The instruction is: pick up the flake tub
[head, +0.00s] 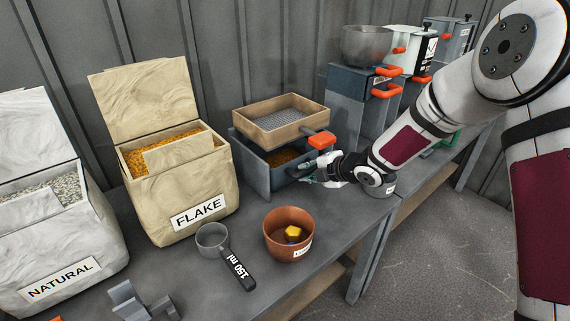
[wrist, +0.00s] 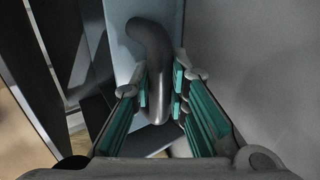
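A dark blue tub (head: 285,165) with amber flakes in it sits under a wooden sieve on the bench. I see no label on it, so I cannot tell for sure that it is the flake tub. My gripper (head: 308,172) is at its right front side. In the wrist view, a dark curved handle (wrist: 153,50) in front of a pale blue wall lies between the green-padded fingers of my gripper (wrist: 161,100). The pads are close on both sides of the handle. I cannot tell whether both press on it.
The wooden sieve (head: 281,118) with an orange handle is right above the tub. A FLAKE sack (head: 190,195) stands left, a NATURAL sack (head: 60,255) farther left. A brown pot (head: 289,240) and a 150 ml scoop (head: 213,238) are in front. Blue machines (head: 355,110) stand behind right.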

